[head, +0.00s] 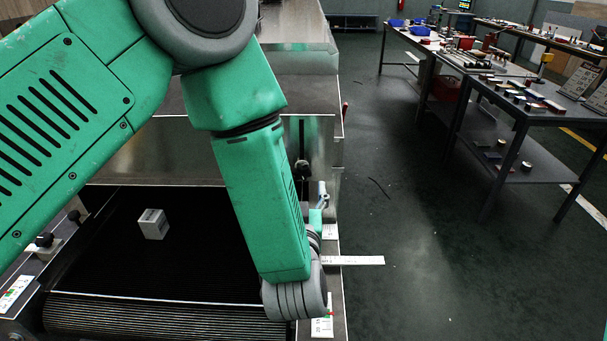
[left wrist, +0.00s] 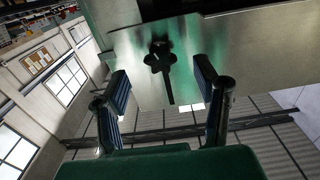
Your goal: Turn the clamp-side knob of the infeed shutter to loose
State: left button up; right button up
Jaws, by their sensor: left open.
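A dark lobed knob (left wrist: 160,58) sits on a bright metal plate (left wrist: 205,40) with a narrow slot running from it. In the head view a dark knob (head: 302,170) shows at the lower end of a slot in the upright metal panel, just right of my left forearm. My left gripper (left wrist: 164,92) is open and empty. In the wrist picture its fingers stand either side of the knob's line, apart from it. In the head view my left gripper (head: 321,197) is partly hidden by my wrist. The knob's setting cannot be read. My right gripper is not in view.
A black belt (head: 110,250) carries a small grey box (head: 153,224). A white strip (head: 355,260) juts out right of the machine. The floor beside it is open up to the workbenches (head: 540,110).

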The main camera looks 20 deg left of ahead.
aim_at(301, 176)
pick_arm(q)
jog(key=x, duration=0.5)
jog(key=shift+w+d, duration=0.1)
jog(key=shift+d, duration=0.35)
jog(key=shift+a, duration=0.45)
jog(key=c, duration=1.1)
jog(key=shift+a, duration=0.2)
jog(key=shift+c, duration=0.4)
jog(key=shift+d, duration=0.1)
